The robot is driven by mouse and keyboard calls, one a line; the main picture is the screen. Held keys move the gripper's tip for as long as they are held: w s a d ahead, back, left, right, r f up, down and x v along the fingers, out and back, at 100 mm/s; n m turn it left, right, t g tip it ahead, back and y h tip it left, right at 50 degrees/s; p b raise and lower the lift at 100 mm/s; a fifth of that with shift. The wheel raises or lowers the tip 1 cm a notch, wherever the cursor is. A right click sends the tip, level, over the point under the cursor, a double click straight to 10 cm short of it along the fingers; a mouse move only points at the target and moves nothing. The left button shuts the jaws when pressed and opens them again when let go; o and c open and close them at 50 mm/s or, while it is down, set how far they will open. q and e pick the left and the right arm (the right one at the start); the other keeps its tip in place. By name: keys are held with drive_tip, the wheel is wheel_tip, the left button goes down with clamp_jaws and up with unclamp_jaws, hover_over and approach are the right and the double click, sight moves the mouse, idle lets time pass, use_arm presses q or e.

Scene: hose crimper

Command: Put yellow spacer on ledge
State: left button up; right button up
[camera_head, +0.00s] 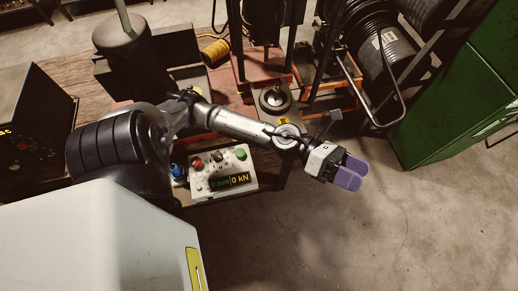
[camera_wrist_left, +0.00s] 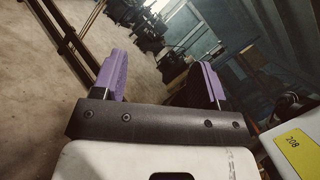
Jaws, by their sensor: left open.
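My left gripper (camera_head: 347,171) has purple fingers and hangs over open floor, to the right of the control box and the bench. In the left wrist view the purple fingers of the left gripper (camera_wrist_left: 162,78) stand well apart with nothing between them. A yellow coiled or ribbed piece (camera_head: 214,50) lies on the bench at the back, well to the left of the gripper; I cannot tell whether it is the spacer. I cannot make out a clear yellow spacer or its ledge. My right gripper is not in view.
A control box (camera_head: 223,171) with colored buttons and a kN display sits at the bench's front, under my left arm. A round metal gauge or knob (camera_head: 274,98) stands behind it. Black hose reels (camera_head: 390,55) and a green cabinet (camera_head: 455,95) are at right. Floor (camera_head: 400,235) is clear.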

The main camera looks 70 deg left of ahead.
use_arm(q)
drive_tip(key=s+a+f+n+t+y, duration=0.15)
drive_tip(key=a+f+n+y, duration=0.3)
drive_tip(key=n+y, duration=0.6)
drive_tip(key=w+a+f+n+t+y, duration=0.1)
drive_tip(key=a+f+n+t+y, duration=0.3)
drive_tip(key=n, duration=1.1)
drive_tip(key=s+d+f+n+g+y, duration=0.1)
drive_tip(key=s+d+f+n+g, duration=0.1)
drive_tip(key=s+f+n+g, duration=0.9)
drive_tip(key=s+f+g, duration=0.3)
drive_tip(key=s+f, duration=0.1)
drive_tip(key=s, duration=0.3)
drive_tip(key=shift+s+d+n, duration=0.2)
drive_tip(key=shift+s+n, duration=0.15)
drive_tip(key=shift+s, duration=0.05)
drive_tip(key=shift+f+y, duration=0.1)
drive_tip(key=shift+y, duration=0.15)
